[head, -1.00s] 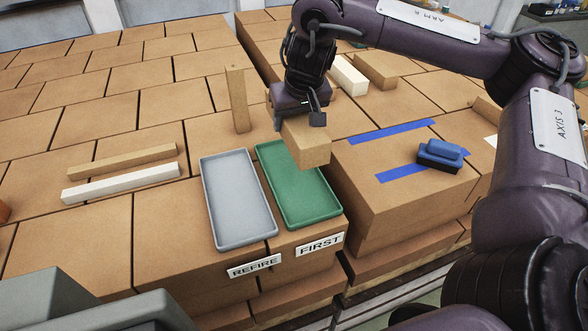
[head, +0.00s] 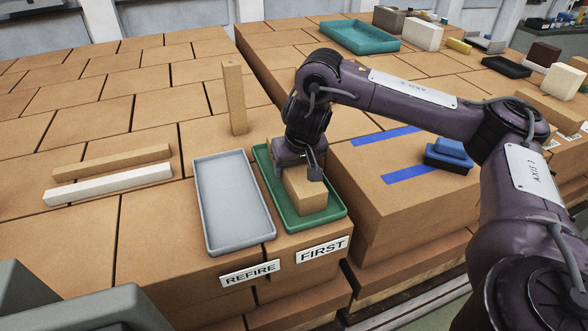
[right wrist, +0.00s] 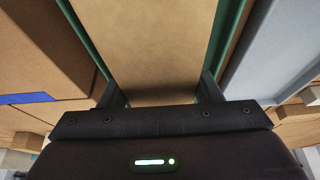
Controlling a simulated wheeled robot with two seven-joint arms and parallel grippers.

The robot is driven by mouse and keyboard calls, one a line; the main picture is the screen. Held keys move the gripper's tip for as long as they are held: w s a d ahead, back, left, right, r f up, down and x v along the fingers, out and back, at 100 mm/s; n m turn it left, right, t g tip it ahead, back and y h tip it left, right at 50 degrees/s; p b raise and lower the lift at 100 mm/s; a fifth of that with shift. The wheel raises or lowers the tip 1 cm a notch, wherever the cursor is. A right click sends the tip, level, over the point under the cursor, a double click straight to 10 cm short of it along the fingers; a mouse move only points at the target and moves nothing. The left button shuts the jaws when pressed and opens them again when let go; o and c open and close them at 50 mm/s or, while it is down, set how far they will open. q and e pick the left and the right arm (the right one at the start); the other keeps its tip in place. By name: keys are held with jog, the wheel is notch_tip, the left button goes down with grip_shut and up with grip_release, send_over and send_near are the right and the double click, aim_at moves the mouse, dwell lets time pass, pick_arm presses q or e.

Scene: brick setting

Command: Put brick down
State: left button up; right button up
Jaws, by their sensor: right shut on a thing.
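A tan brick (head: 306,192) is in the green tray (head: 266,172) behind the label FIRST (head: 322,249). My right gripper (head: 300,172) is shut on the brick from above, with a finger showing on its side. In the right wrist view the brick (right wrist: 148,45) fills the space between the two fingers (right wrist: 160,93), with green tray rim on both sides. The brick looks low, within the rim; whether its underside touches the tray floor is hidden. My left gripper is not seen.
An empty grey tray (head: 232,207) labelled REFIRE (head: 250,273) stands just left of the green tray. An upright tan bar (head: 234,98) stands behind. A white bar (head: 108,184) and a tan bar (head: 112,162) lie at left. A blue-and-black block (head: 449,155) sits at right.

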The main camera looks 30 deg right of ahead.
jog(key=shift+a+r, duration=0.1)
jog(key=o, duration=1.4)
jog(key=shift+o, duration=0.2)
jog(key=shift+r, duration=0.15)
jog(key=p+v, duration=0.7)
jog(key=v, duration=0.4)
jog(key=shift+s+a+r+p, duration=0.1)
jog(key=shift+s+r+p, duration=0.2)
jog(key=shift+r+p, duration=0.05)
